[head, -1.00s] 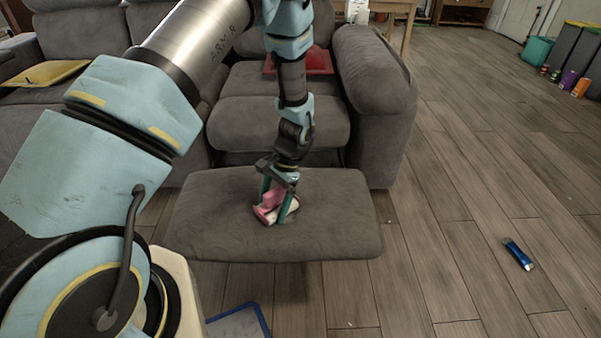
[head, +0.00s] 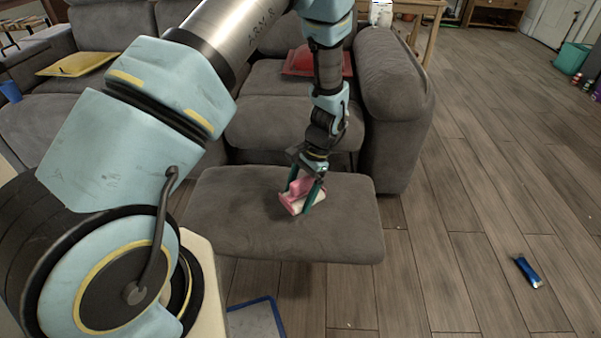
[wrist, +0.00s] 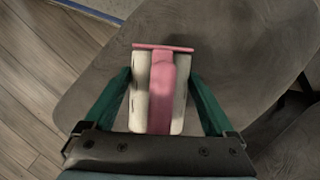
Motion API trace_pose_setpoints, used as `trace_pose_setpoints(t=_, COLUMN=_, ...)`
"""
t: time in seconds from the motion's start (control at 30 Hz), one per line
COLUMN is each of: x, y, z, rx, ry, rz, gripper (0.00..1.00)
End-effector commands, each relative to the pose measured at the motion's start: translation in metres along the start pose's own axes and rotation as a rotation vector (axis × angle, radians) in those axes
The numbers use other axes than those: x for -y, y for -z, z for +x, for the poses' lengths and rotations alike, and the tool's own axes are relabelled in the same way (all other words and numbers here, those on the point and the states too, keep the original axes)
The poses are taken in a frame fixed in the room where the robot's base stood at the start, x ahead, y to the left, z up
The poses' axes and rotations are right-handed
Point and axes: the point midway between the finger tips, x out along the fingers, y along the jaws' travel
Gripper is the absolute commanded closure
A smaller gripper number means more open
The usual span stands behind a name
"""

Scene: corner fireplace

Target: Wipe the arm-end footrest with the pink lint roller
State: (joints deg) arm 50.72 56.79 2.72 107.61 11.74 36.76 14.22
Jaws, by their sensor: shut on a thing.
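The pink lint roller (head: 301,187), with a white roll, is between the green fingers of my gripper (head: 304,192). My gripper is shut on it. In the wrist view the lint roller (wrist: 161,90) sits between both fingers of my gripper (wrist: 160,98), its pink bar across the far end. The grey arm-end footrest (head: 240,228) sticks out at the front of the sofa. The lint roller is over the middle of its top; I cannot tell whether it touches. The footrest (wrist: 95,95) also fills much of the wrist view.
The grey sofa (head: 395,100) stands behind, with a red cushion (head: 300,62) and a yellow cushion (head: 78,64). A blue tube (head: 527,272) lies on the wooden floor at right. A blue-edged tray (head: 252,318) is on the floor in front. The floor at right is mostly clear.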

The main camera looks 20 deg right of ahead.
Motion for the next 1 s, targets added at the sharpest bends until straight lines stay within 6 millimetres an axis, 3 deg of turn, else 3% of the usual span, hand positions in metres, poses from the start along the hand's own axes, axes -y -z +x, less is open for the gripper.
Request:
trace_pose_setpoints(t=0.4, x=0.002, y=-0.014, z=-0.035, rx=0.000, ry=-0.001, rz=-0.003, gripper=0.55)
trace_pose_setpoints(t=1.0, x=0.003, y=-0.014, z=-0.035, rx=0.000, ry=-0.002, rz=-0.006, gripper=0.55)
